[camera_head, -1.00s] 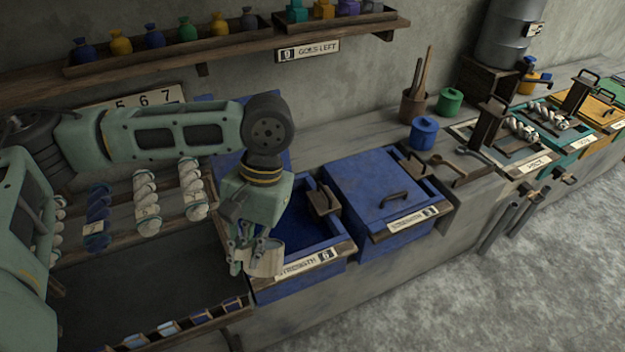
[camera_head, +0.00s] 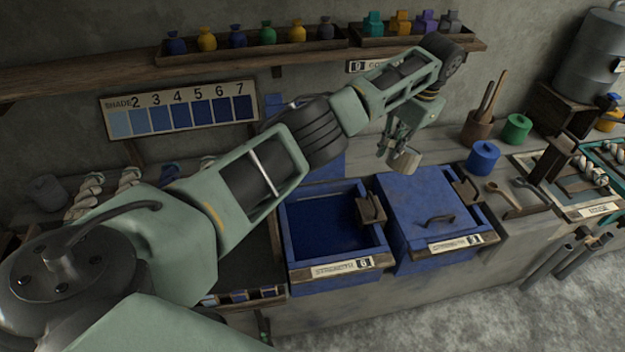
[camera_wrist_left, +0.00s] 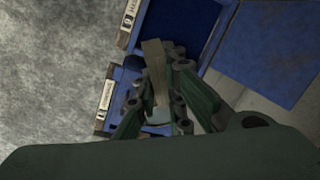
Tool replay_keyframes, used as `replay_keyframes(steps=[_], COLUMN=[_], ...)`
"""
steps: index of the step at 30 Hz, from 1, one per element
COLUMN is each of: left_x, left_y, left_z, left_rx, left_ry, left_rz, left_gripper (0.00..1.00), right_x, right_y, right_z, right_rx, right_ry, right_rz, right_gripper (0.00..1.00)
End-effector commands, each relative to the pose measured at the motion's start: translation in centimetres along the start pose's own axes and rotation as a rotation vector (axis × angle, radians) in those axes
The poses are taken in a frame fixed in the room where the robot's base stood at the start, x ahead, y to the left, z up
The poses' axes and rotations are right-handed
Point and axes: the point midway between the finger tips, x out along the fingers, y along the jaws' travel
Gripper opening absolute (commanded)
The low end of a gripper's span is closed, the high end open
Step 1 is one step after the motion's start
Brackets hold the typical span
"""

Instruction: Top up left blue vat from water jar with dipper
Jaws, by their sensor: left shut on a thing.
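The left blue vat (camera_head: 291,243) stands open on the bench, dark blue inside, and a blue panel leans behind it. It also shows at the top of the left wrist view (camera_wrist_left: 211,42). My left gripper (camera_head: 394,145) is raised above the back of the right blue vat and is shut on the dipper (camera_head: 405,161), a pale wooden cup. In the left wrist view the dipper (camera_wrist_left: 155,70) sits between the fingers; its contents are hidden. A large grey metal vessel (camera_head: 592,55) on a wooden stand is at the far right; I cannot tell whether it is the water jar. My right gripper is out of view.
The right blue vat (camera_head: 425,200) is covered by a handled lid. A blue lidded pot (camera_head: 482,160), a green pot (camera_head: 517,129), a tool cup (camera_head: 477,130) and a wooden spoon (camera_head: 503,194) stand or lie to its right. A shelf (camera_head: 110,78) with small bottles runs behind.

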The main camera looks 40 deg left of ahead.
Motion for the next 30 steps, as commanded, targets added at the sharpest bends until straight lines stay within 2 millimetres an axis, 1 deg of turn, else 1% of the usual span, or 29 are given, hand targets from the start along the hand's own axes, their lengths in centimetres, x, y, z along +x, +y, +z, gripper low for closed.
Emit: replay_keyframes(steps=[3, 4, 6, 8, 9, 10, 12, 15, 18, 21, 24, 30], left_x=[1.8, 2.6, 5.2, 7.5, 9.1, 10.2, 12.7, 15.8, 18.1, 19.6, 20.5, 21.9], left_y=[-1.9, -2.8, -5.2, -6.8, -7.7, -8.4, -9.5, -10.7, -11.3, -11.6, -11.8, -11.7], left_z=[0.1, 0.3, 1.1, 2.0, 2.8, 3.4, 4.9, 7.0, 8.9, 10.1, 10.8, 11.0], left_rx=[-0.019, -0.028, -0.051, -0.066, -0.075, -0.082, -0.091, -0.101, -0.106, -0.107, -0.106, -0.106], left_ry=[0.012, 0.012, 0.024, 0.038, 0.045, 0.052, 0.065, 0.081, 0.094, 0.104, 0.11, 0.109], left_rz=[0.007, 0.005, 0.003, 0.001, -0.001, -0.003, -0.006, -0.009, -0.012, -0.013, -0.014, -0.015], left_gripper=[0.0, 0.0, 0.0, 0.0, 0.0, 0.0, 0.0, 0.0, 0.0, 0.0, 0.0, 0.0], right_x=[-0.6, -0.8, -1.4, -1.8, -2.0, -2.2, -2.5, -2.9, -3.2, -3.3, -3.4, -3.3], right_y=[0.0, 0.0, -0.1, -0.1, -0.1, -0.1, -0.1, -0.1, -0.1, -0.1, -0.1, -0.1], right_z=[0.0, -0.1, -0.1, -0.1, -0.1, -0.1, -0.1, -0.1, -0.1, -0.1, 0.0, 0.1], right_rx=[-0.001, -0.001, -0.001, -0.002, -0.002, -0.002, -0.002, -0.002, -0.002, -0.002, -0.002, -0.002], right_ry=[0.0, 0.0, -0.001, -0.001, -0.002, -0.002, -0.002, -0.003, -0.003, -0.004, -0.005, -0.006], right_rz=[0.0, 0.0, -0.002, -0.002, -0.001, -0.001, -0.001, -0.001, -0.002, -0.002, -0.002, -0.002], right_gripper=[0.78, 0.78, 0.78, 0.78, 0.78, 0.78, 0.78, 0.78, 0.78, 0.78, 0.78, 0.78])
